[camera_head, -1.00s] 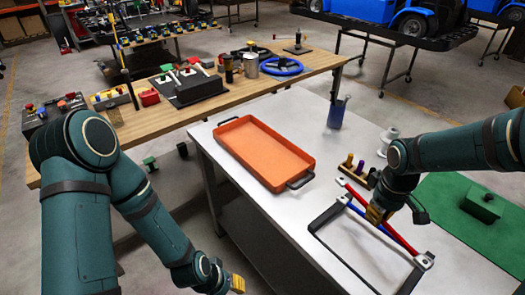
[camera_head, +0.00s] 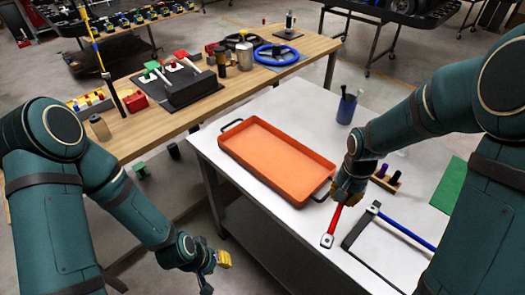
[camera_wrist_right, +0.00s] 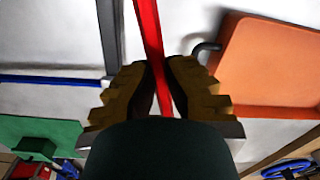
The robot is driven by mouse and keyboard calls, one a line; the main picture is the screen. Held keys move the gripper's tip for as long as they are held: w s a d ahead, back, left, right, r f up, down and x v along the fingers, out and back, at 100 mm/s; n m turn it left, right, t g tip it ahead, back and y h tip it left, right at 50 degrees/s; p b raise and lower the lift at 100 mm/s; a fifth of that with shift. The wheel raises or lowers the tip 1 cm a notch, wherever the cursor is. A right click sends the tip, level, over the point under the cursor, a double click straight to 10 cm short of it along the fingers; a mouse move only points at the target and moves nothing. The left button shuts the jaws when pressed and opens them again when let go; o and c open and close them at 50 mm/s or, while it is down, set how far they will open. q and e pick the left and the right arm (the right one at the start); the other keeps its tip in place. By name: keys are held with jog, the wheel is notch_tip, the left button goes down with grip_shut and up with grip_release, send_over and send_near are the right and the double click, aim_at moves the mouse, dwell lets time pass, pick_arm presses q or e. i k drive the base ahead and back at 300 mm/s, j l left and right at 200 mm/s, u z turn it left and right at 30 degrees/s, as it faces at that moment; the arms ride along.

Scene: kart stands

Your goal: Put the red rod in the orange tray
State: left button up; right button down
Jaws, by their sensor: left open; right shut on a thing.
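The red rod (camera_head: 335,222) is in my right gripper (camera_head: 347,190), just right of the tray's near right corner. Its silver end points toward the front of the white table. The right wrist view shows the red rod (camera_wrist_right: 148,28) running between the yellow fingers of the right gripper (camera_wrist_right: 160,85). The orange tray (camera_head: 272,152) lies on the white table and looks empty; the tray (camera_wrist_right: 275,65) also shows at the right of the wrist view. My left gripper (camera_head: 222,260) is open and empty, low beside the table's left side.
A black frame with a blue rod (camera_head: 408,230) lies on the right of the table. A wooden bench (camera_head: 200,95) with steering wheels is at the back.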

aim_at(264, 166)
jog(key=i+j, duration=0.35)
jog(key=j, duration=0.15)
jog(key=i+j, duration=0.4)
jog(key=j, duration=0.15)
